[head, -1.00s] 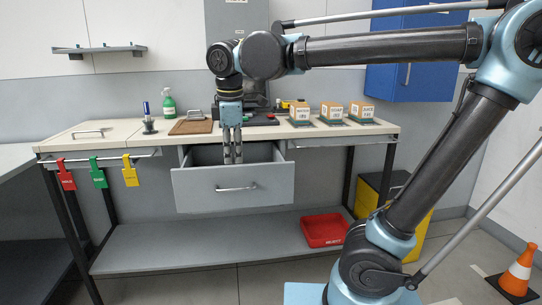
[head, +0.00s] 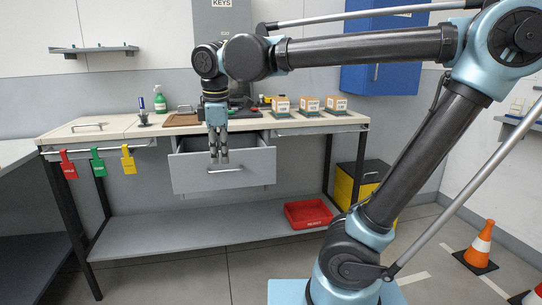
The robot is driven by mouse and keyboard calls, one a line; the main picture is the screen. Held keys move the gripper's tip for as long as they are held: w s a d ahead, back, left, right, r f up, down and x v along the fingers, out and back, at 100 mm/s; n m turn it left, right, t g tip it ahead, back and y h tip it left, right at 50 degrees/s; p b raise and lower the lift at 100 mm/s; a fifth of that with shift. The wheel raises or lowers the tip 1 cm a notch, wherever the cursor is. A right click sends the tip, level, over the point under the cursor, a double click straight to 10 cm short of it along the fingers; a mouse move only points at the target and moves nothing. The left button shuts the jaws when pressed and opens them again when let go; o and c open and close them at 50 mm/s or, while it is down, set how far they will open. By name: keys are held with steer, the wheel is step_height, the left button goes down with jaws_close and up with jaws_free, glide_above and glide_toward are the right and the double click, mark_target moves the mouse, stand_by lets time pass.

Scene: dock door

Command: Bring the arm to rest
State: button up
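My gripper (head: 219,158) hangs at the end of my arm, fingers pointing down, in front of the open drawer (head: 200,175) of the workbench. Its two fingers look nearly parallel with a narrow gap. I see nothing held between them. Whether the fingertips touch the drawer front cannot be told. The drawer is pulled out, and its inside is mostly hidden behind its front and my gripper.
The workbench (head: 100,131) holds a green spray bottle (head: 160,104) and several small boxes (head: 309,104) at right. Red, green and yellow tags (head: 98,163) hang at its left. A red bin (head: 308,214) sits on the lower shelf. An orange cone (head: 480,243) stands right.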

steer(key=w+d+f+m, duration=0.2)
steer(key=d+f+m, duration=0.55)
steer(key=d, duration=0.55)
steer(key=w+d+f+m, duration=0.2)
steer(key=d+f+m, duration=0.5)
steer(key=d, duration=0.6)
steer(key=s+d+f+m, duration=0.4)
steer(key=d+f, duration=0.3)
steer(key=f, duration=0.2)
steer(key=shift+d+m+h, duration=0.2)
steer(key=shift+m+h, duration=0.1)
steer(key=shift+m, duration=0.35)
steer(key=shift+w+f, duration=0.25)
steer(key=shift+w, duration=0.2)
